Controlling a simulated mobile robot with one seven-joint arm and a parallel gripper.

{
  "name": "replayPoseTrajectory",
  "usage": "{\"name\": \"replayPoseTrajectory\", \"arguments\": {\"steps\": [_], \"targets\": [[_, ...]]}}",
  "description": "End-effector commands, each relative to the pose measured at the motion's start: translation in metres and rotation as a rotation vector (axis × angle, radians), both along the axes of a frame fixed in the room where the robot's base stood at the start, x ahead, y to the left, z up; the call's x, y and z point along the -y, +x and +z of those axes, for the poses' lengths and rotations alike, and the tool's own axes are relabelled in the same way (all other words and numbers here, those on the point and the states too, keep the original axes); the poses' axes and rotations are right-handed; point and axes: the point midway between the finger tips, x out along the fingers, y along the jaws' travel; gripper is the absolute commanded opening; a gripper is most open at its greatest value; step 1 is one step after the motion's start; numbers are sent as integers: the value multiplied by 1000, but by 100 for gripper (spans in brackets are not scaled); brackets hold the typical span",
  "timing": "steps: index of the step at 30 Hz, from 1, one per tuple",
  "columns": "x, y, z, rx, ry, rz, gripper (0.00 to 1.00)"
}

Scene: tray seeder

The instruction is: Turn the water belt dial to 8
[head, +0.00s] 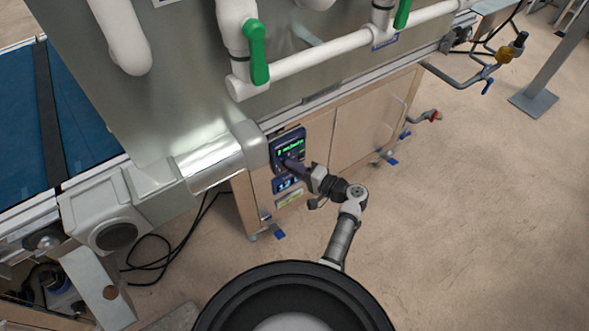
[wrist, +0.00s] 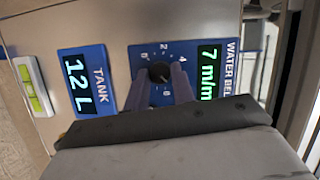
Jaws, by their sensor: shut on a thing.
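The water belt dial (wrist: 159,71) is a small black knob on a blue plate with printed numbers around it. In the wrist view the panel appears turned sideways. The water belt display (wrist: 208,72) beside the dial reads 7 in green, with its unit partly cut off. My gripper (head: 292,164) reaches the control panel (head: 287,143), and its two fingers are shut on the dial, one on each side. The dial's pointer and some of the numbers are hidden or too small to read.
A tank display (wrist: 76,84) reading 12 L sits on the same panel, with a green level vial (wrist: 34,86) beyond it. In the head view, white pipes (head: 330,55) with green handles run above the panel, and a metal cover (head: 208,160) stands just left of it.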

Motion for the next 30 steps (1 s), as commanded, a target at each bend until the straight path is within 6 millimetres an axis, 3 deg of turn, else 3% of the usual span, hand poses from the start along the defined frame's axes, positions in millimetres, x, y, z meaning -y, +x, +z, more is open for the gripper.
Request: {"name": "replayPoseTrajectory", "arguments": {"steps": [15,30], "targets": [[0,2,-3,-235,354,-2,2],[0,2,-4,-318,476,-1,2]]}}
